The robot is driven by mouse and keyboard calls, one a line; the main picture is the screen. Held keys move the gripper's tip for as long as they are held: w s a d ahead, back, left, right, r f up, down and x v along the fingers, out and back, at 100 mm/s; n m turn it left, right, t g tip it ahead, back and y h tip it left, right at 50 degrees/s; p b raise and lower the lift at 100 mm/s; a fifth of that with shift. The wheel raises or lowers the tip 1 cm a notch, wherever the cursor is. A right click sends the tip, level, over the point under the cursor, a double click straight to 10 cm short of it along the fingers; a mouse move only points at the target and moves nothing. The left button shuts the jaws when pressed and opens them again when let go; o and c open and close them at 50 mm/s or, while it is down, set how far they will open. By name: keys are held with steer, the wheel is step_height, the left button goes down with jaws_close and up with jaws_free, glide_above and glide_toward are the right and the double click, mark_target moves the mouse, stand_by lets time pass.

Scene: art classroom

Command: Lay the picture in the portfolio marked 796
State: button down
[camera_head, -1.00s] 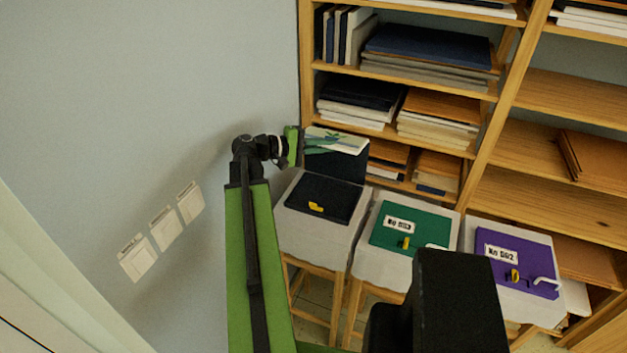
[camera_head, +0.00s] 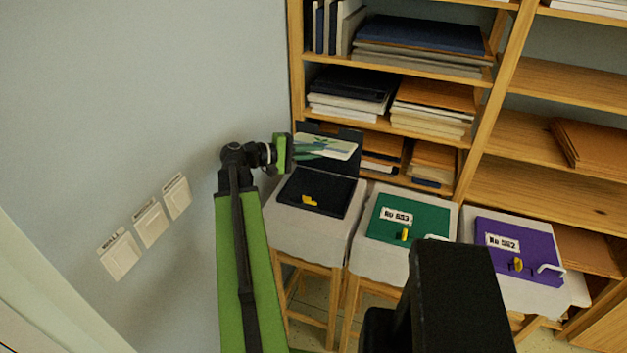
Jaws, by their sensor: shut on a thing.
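My gripper (camera_head: 283,152) is at the wall side of the left stool, shut on the left edge of a picture (camera_head: 328,147) with green leaf shapes on a pale ground. The picture is held tilted in front of the raised dark cover (camera_head: 338,167) of an open black portfolio (camera_head: 318,190). The portfolio's flat part, with a yellow clasp, lies below it on the stool. I see no number on this portfolio. A closed green portfolio (camera_head: 408,218), whose label seems to read No 553, and a closed purple one (camera_head: 518,250), seemingly No 552, lie to its right.
The three portfolios lie on grey-draped stools (camera_head: 365,250) in a row. Behind them stands a wooden shelf (camera_head: 390,128) with stacked folders and papers. The wall with several white switch plates (camera_head: 148,224) is close left of my arm.

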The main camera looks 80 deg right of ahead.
step_height(320, 180, down, 8)
steer(key=b, duration=0.6)
steer(key=shift+b, duration=0.35)
steer(key=shift+f, duration=0.15)
